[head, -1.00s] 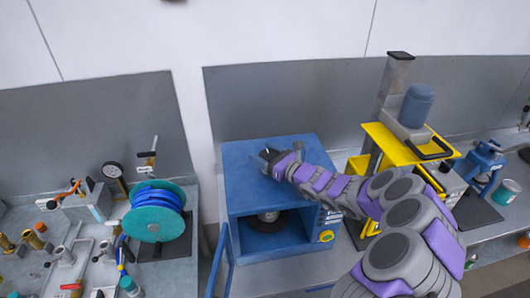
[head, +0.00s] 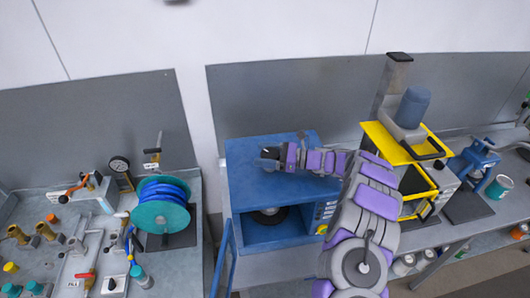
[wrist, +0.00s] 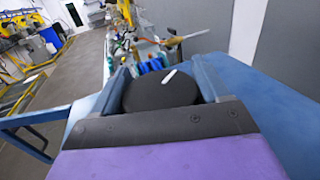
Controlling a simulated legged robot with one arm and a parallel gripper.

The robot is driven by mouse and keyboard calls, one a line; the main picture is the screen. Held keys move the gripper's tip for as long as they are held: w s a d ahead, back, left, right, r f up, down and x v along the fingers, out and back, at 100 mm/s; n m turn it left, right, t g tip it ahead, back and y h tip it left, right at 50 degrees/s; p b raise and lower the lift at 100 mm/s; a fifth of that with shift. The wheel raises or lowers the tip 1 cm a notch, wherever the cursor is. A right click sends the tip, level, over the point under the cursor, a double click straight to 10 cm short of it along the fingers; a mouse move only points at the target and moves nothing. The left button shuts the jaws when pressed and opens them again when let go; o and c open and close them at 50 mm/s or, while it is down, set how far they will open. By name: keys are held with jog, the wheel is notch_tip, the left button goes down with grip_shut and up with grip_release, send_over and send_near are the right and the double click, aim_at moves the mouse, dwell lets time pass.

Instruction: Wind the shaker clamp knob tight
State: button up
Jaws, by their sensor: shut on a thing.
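The shaker is a blue cabinet (head: 250,186) with an open front, standing on the bench in the head view. The clamp knob (wrist: 160,91) is a black round knob with a white mark on its top, seen close up in the wrist view. My gripper (head: 269,154) is above the cabinet top and shut on the knob. In the wrist view one finger of my gripper (wrist: 160,95) lies on each side of the knob. In the head view my gripper mostly hides the knob. A dark round plate (head: 268,217) shows inside the cabinet.
A blue door (head: 223,260) stands open at the cabinet's left front. A teal reel with blue hose (head: 161,215) stands to the left. A yellow-framed mixer (head: 405,140) stands close on the right, near my arm.

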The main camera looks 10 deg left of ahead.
jog(key=shift+n+g, duration=0.3)
jog(key=shift+g, duration=0.2)
jog(key=o, duration=1)
jog(key=shift+c, duration=0.2)
jog(key=shift+w+d+b, duration=0.1)
jog(key=shift+d+b, duration=0.4)
jog(key=shift+d, duration=3.25)
